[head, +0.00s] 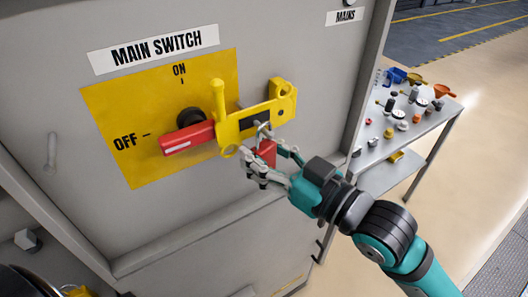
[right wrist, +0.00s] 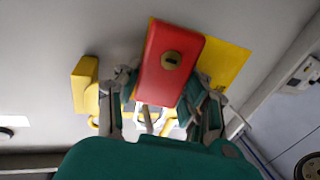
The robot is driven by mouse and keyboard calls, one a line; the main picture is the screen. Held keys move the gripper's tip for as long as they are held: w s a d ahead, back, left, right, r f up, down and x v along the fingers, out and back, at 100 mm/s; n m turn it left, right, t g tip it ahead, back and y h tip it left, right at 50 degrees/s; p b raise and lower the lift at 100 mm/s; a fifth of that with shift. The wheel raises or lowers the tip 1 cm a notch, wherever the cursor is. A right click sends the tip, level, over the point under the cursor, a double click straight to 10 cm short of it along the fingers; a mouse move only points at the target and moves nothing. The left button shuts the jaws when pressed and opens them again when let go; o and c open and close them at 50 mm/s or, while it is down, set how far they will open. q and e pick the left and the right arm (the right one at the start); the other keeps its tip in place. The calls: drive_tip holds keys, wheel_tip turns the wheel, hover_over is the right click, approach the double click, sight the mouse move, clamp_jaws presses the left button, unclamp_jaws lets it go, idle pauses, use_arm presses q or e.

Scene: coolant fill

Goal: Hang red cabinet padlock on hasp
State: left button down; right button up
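The red padlock (head: 266,152) is at the yellow hasp (head: 228,131) on the cabinet's main switch panel. Its grey shackle reaches up to the hasp's lower edge; I cannot tell whether it passes through a hole. My right gripper (head: 262,158) is shut on the padlock, with fingers on both sides of it. In the right wrist view the red padlock body (right wrist: 172,48) with its brass keyhole shows between the fingers (right wrist: 165,100). Part of the yellow hasp (right wrist: 84,84) shows behind. My left gripper is not in view.
The red switch handle (head: 188,139) points toward OFF, left of the hasp. A grey table (head: 385,150) with many small parts stands to the right, beyond the cabinet's raised edge (head: 362,80). A small grey handle (head: 51,152) is at the left. Floor beyond the table is open.

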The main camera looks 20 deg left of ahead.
drive_tip(key=o, duration=0.5)
